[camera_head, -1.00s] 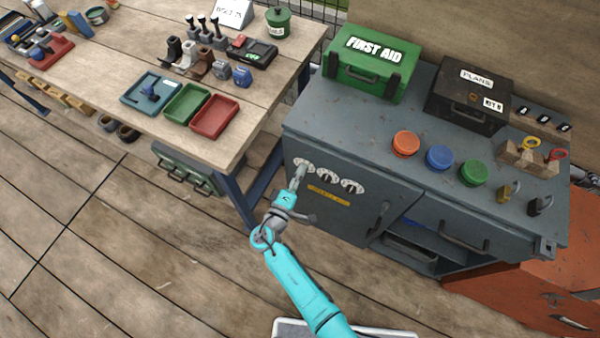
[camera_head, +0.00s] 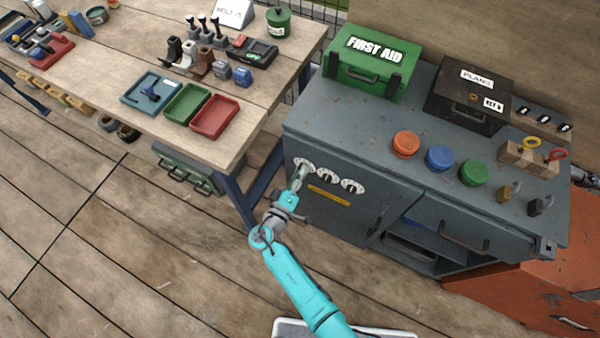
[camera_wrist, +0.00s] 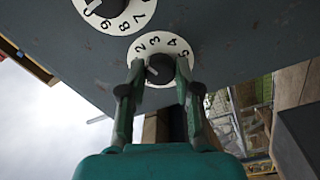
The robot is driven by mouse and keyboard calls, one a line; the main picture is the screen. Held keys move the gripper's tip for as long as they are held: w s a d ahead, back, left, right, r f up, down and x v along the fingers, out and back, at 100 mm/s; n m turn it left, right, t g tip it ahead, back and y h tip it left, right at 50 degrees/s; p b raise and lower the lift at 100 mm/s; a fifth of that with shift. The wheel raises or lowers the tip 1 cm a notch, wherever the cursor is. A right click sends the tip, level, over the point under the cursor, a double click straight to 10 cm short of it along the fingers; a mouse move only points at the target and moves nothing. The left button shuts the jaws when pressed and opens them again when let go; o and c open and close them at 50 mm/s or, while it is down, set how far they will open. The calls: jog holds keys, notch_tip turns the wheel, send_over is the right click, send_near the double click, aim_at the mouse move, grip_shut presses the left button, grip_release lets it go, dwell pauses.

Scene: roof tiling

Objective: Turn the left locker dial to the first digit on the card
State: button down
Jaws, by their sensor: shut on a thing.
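The left locker dial (camera_head: 304,164) is a white disc with black digits and a dark knob, on the front of the grey locker (camera_head: 345,215). My gripper (camera_head: 298,178) is at this dial in the head view. In the wrist view, the fingers of my gripper (camera_wrist: 155,75) are closed on either side of the knob (camera_wrist: 160,70). Digits 2, 3, 4 and 5 show on the disc (camera_wrist: 160,43); the fingers hide its lower part. The knob's pale mark points down-left in that view. A white card (camera_head: 232,13) stands on the bench; its writing is too small to read surely.
The middle dial (camera_head: 327,176) and right dial (camera_head: 352,186) sit close beside the left one, above a yellow label (camera_head: 328,196). The wooden bench (camera_head: 150,60) stands to the left. The plank floor left of my arm is clear.

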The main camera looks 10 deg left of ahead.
jog(key=c, duration=0.8)
grip_release()
jog(key=shift+s, duration=0.1)
jog(key=v, duration=1.1)
jog(key=shift+s, duration=0.4)
jog(key=shift+a, duration=0.1)
